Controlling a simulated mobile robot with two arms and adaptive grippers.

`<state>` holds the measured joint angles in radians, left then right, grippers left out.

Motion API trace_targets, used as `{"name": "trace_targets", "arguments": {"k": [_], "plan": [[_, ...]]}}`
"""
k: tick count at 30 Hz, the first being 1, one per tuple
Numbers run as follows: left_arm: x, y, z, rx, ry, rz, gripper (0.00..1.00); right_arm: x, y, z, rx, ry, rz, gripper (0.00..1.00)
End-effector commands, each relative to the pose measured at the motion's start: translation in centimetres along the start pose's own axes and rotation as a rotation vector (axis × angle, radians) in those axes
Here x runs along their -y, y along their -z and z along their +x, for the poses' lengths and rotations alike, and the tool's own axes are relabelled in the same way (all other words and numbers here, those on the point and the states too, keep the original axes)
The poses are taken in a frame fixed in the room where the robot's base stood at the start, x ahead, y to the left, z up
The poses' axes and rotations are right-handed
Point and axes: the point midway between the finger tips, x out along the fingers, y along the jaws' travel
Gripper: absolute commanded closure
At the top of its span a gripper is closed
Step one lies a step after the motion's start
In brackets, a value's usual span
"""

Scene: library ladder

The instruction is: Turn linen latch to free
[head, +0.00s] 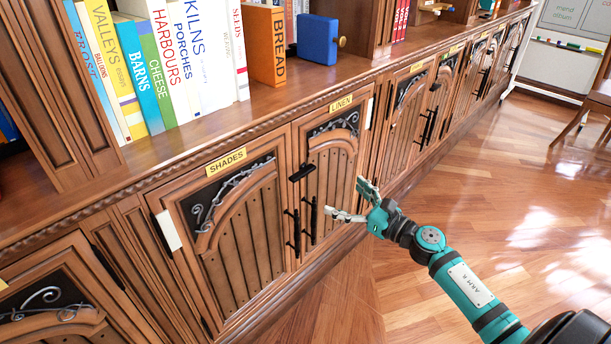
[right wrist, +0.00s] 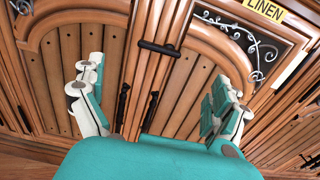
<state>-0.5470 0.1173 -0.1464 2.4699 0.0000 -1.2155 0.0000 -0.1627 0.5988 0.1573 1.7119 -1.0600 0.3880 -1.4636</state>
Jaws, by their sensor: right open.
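The linen door (head: 335,165) carries a yellow LINEN label (head: 341,103), which also shows in the right wrist view (right wrist: 265,9). The linen latch (head: 302,173) is a short black bar at the upper part of the seam between the SHADES and LINEN doors. It lies roughly crosswise, above two upright black handles, and also shows in the right wrist view (right wrist: 159,48). My right gripper (head: 347,198) is open and empty in front of the linen door, to the right of and below the latch. In the right wrist view its fingers (right wrist: 155,80) stand wide apart, with the latch beyond them.
The SHADES door (head: 235,225) adjoins on the left, and both doors look shut. Books (head: 165,60), an orange BREAD book (head: 265,45) and a blue box (head: 317,40) stand on the ledge above. The wooden floor (head: 450,190) to the right is open.

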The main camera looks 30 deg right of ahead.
Motion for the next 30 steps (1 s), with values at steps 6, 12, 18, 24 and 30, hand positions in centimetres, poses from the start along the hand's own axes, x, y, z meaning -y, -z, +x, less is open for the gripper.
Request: {"name": "trace_targets", "arguments": {"k": [6,12,18,24,30], "plan": [[0.0,0.0,0.1,-0.001,0.000,0.000,0.60,0.1,-0.1,5.1,0.003,0.001,0.000,0.00],[-0.1,0.4,0.2,-0.024,-0.001,0.001,0.60,0.0,0.0,9.2,0.003,0.002,0.003,0.00],[-0.2,1.2,0.3,-0.067,-0.003,0.001,0.60,0.0,0.1,11.9,0.002,0.002,0.004,0.00],[-0.2,1.9,0.4,-0.098,-0.005,0.002,0.60,0.0,0.1,12.8,0.000,0.002,0.003,0.00],[-0.2,2.2,0.4,-0.105,-0.005,0.002,0.60,0.0,0.1,12.8,0.000,0.002,0.003,0.00]]}}
